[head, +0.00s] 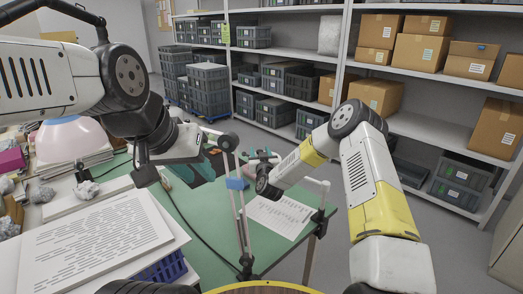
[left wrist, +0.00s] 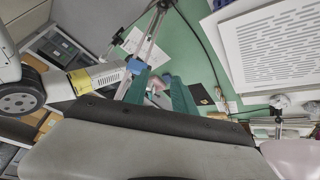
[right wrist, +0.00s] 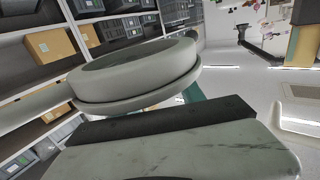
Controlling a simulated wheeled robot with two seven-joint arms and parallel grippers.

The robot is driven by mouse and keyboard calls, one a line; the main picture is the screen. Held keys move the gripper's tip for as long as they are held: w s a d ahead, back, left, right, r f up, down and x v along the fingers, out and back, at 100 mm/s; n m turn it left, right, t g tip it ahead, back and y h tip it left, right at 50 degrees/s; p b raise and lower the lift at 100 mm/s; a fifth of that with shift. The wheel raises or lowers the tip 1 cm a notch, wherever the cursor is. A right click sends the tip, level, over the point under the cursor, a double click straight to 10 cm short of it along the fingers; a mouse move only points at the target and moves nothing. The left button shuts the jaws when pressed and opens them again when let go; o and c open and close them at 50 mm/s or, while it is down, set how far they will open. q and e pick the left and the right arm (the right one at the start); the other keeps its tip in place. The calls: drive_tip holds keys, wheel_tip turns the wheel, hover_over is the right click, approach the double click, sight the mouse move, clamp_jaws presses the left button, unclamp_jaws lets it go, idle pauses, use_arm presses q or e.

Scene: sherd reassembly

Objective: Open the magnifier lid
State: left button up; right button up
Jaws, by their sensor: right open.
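A round pale grey magnifier head (right wrist: 135,75) fills the middle of the right wrist view, close to the camera. A thick disc with a sunken face lies over a thinner rim; I see no clear gap between them. It hides most of my right gripper's fingers there. In the head view my right gripper (head: 262,158) is open near the stand's jointed arm, and I cannot clearly make out the magnifier head. My left gripper (left wrist: 160,92) is open, its teal fingers apart over the green table. I see nothing held between them.
The magnifier's jointed stand (head: 240,205) with a blue part rises from the green table (head: 190,205). A printed sheet (head: 280,214) lies at the table's right side. A white text board (head: 95,240) and a blue basket (head: 163,268) are at the left. Shelves (head: 290,50) stand behind.

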drive_tip(key=shift+w, duration=0.2)
clamp_jaws()
idle(1.3)
